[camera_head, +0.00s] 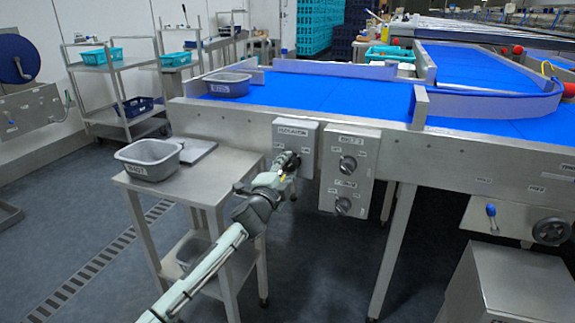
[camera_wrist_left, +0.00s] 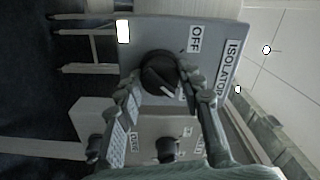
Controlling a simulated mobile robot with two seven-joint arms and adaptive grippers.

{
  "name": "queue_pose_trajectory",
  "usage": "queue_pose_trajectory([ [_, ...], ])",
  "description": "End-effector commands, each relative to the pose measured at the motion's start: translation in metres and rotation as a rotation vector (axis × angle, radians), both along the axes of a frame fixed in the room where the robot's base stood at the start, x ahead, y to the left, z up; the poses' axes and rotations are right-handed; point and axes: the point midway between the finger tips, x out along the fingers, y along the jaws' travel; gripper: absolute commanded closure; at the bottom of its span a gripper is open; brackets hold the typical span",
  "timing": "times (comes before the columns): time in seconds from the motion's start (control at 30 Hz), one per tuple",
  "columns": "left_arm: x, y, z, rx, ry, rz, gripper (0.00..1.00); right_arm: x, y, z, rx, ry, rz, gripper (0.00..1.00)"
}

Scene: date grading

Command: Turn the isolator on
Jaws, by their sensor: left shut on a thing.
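The isolator is a grey box (camera_head: 296,134) on the front side of the belt frame, with a label along its top edge. In the left wrist view its black rotary knob (camera_wrist_left: 158,72) shows, with a white mark on its face. The box carries an ISOLATOR label (camera_wrist_left: 233,62) and an OFF label (camera_wrist_left: 194,39); a second small label beside the knob is mostly hidden by a finger. My left gripper (camera_head: 290,160) is at the box, its fingers (camera_wrist_left: 163,88) on both sides of the knob and shut on it. My right gripper is in neither view.
A second control box (camera_head: 349,165) with two dark knobs hangs just right of the isolator. A steel side table (camera_head: 215,187) with a grey tub (camera_head: 148,160) stands left of it. The blue belt (camera_head: 340,97) runs above. A handwheel (camera_head: 551,231) is at far right.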

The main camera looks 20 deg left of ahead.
Motion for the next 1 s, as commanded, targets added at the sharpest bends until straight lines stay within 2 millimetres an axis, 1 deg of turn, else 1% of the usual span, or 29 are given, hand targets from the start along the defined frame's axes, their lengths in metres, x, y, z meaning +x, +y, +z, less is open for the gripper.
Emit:
queue_pose_trajectory([
  [0.3, 0.0003, 0.0005, 0.0007, 0.072, -0.003, 0.000, 0.92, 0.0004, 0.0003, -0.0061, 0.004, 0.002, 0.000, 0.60],
  [0.7, 0.0003, 0.0006, 0.0007, 0.078, -0.004, 0.000, 0.92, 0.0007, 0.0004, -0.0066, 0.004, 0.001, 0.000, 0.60],
  [0.73, 0.0003, 0.0006, 0.0008, 0.078, -0.004, 0.000, 0.61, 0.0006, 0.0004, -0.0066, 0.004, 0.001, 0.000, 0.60],
  [0.8, 0.0003, 0.0005, 0.0007, 0.077, -0.004, 0.000, 0.52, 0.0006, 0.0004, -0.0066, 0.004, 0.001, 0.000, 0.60],
  [0.9, 0.0002, 0.0005, 0.0006, 0.077, -0.004, 0.000, 0.42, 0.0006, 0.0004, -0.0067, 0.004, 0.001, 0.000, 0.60],
  [1.0, 0.0002, 0.0003, 0.0005, 0.076, -0.004, 0.000, 0.42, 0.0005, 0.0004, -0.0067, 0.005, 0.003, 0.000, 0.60],
])
